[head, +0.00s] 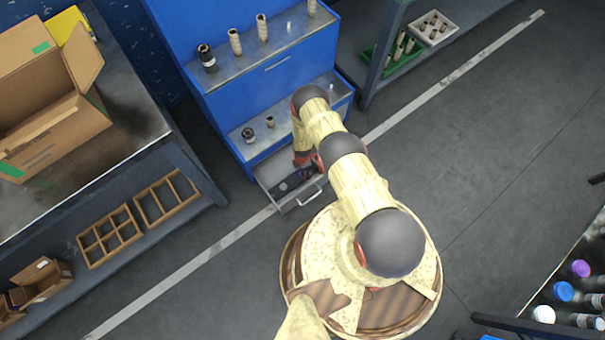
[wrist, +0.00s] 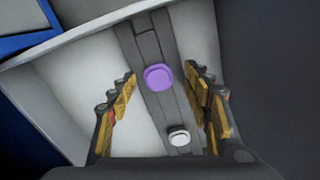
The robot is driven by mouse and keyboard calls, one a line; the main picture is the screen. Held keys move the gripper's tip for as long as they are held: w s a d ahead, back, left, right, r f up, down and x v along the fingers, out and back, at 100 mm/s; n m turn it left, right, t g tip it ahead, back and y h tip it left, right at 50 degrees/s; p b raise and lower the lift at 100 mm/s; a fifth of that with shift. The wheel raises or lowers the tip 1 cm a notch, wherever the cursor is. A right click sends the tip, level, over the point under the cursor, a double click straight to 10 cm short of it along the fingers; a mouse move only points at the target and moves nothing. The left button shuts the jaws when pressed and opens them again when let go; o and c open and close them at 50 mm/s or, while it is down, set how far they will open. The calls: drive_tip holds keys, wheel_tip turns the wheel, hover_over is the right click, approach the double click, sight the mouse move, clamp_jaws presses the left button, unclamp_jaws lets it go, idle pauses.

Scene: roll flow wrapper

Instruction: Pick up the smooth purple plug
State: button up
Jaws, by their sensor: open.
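The smooth purple plug (wrist: 158,77) is a small round cap in the wrist view. It lies on a dark grey strip (wrist: 148,45) running along the floor of an open drawer. My gripper (wrist: 165,85) is open, with one finger on each side of the plug in the picture. Neither finger visibly touches it, and its height above the plug is hard to judge. A white round plug (wrist: 179,137) sits on the same strip, nearer the gripper's base. In the head view my gripper (head: 306,172) reaches down into the drawer, and the arm partly hides what is inside.
The open drawer (head: 299,199) extends from a blue cabinet (head: 222,106). Its pale wall (wrist: 75,48) is close to the fingers. Tool holders stand on the cabinet's upper ledge. A workbench with a cardboard box (head: 50,110) is at left.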

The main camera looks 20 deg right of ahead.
drive_tip(key=shift+f, duration=0.25)
drive_tip(key=shift+c, duration=0.9)
drive_tip(key=c, duration=0.7)
drive_tip(key=shift+o, duration=0.2)
drive_tip(key=shift+w+r, duration=0.1)
